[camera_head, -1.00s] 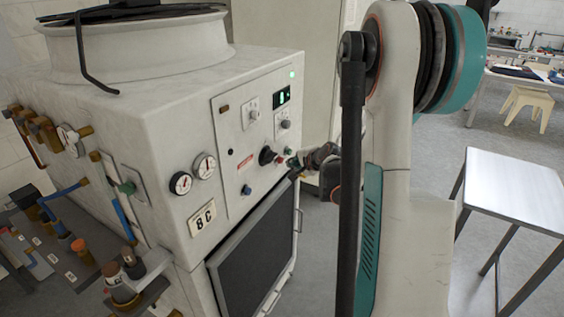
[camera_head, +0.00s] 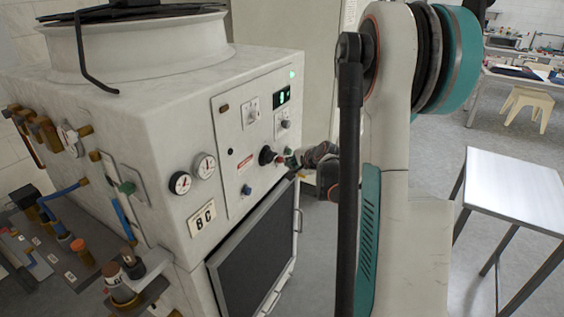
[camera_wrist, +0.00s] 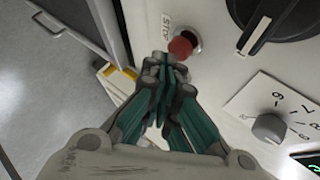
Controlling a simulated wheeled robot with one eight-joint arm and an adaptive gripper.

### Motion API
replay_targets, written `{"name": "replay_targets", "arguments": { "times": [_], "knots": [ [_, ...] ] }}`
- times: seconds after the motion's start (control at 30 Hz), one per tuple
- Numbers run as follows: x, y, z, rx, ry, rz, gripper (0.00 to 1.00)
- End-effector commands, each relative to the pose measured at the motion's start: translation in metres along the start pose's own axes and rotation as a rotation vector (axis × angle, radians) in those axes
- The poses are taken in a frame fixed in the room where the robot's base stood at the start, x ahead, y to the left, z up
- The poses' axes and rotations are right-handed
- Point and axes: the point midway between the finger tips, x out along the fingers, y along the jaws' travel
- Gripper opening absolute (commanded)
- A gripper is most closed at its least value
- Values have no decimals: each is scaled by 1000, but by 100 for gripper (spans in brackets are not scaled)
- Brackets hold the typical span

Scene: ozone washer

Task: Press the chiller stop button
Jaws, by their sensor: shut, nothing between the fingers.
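The red stop button (camera_wrist: 182,45) sits in a pale ring on the white panel, beside a small label reading STOP (camera_wrist: 165,22). In the head view the red button (camera_head: 280,160) is small, right of the black rotary knob (camera_head: 267,155). My gripper (camera_wrist: 165,64) is shut and empty, its fingertips right by the lower-left edge of the button in the wrist view. I cannot tell whether they touch it. In the head view my gripper (camera_head: 291,162) is close to the panel, just right of the button.
The large black knob (camera_wrist: 285,15) and a small grey dial (camera_wrist: 269,127) stick out of the panel near my gripper. A dark framed grille (camera_head: 250,245) lies below the panel. A metal table (camera_head: 515,190) stands at the right, with open floor between.

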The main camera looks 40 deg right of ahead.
Motion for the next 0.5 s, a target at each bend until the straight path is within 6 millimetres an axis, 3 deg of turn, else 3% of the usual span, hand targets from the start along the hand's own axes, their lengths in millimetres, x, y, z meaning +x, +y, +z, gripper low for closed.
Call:
{"name": "replay_targets", "arguments": {
  "times": [0.5],
  "knots": [
    [4,-3,3,0,-1,0,0]
  ]
}}
